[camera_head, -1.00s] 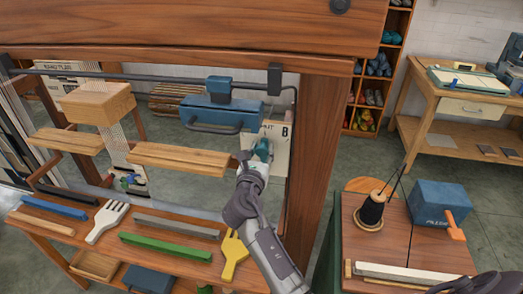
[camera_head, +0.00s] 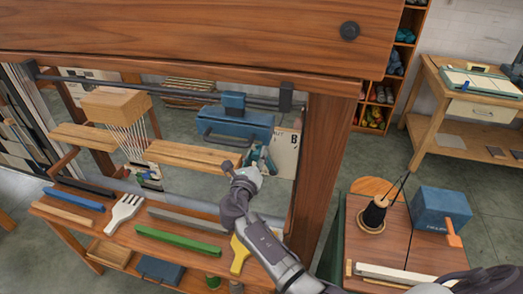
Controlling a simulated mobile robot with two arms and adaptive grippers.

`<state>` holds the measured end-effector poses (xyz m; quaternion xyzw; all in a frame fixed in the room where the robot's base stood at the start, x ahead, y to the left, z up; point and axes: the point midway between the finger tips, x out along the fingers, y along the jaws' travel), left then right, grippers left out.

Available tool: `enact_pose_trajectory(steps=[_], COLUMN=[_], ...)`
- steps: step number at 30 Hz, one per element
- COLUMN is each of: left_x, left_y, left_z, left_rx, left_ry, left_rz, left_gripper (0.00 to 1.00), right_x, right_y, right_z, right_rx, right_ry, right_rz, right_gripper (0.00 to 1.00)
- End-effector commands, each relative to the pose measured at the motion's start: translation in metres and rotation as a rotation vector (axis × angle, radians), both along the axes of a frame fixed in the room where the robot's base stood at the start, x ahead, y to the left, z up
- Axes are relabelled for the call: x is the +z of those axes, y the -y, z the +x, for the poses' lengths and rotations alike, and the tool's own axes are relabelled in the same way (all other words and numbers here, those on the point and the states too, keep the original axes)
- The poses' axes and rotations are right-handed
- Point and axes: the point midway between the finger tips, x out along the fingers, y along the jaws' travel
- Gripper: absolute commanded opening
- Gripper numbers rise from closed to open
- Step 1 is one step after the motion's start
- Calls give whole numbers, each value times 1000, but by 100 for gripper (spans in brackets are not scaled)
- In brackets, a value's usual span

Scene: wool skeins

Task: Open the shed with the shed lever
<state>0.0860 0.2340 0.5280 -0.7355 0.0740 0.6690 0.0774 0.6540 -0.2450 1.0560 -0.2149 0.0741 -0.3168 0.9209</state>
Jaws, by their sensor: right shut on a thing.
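The wooden loom frame (camera_head: 328,150) fills the upper and middle view. My right gripper (camera_head: 250,168) is in front of the loom opening, left of the right post. It is shut on what seems to be the shed lever; a dark round knob (camera_head: 227,166) sticks out just left of the gripper. The gripper hides most of the lever, so its full angle cannot be told. A teal part (camera_head: 264,158) shows just behind the gripper. My left gripper is not in view.
A blue box with a handle (camera_head: 238,124) hangs from the loom's bar above the gripper. A bench below holds a white comb (camera_head: 124,212), a green bar (camera_head: 178,239) and a yellow comb (camera_head: 241,256). A thread spool (camera_head: 374,214) and blue box (camera_head: 440,208) stand right.

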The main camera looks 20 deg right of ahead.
Motion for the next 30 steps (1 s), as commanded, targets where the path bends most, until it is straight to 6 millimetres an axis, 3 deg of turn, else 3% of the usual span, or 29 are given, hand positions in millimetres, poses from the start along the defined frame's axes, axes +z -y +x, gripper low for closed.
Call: enact_pose_trajectory(steps=[19, 20, 21, 24, 30], left_x=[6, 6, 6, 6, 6], left_y=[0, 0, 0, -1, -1], left_z=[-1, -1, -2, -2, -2], left_rx=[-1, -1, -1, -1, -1], left_ry=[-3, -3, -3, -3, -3], left_rz=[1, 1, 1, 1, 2], left_gripper=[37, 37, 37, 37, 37], right_x=[-1, -1, -1, -2, -2], right_y=[-4, -4, -4, -4, -4], right_z=[4, 4, 4, 4, 4], right_rx=[1, 1, 1, 0, 0], right_ry=[-37, -37, -37, -38, -38], right_rz=[-54, -54, -54, -53, -53], right_gripper=[0, 39, 46, 61, 61])
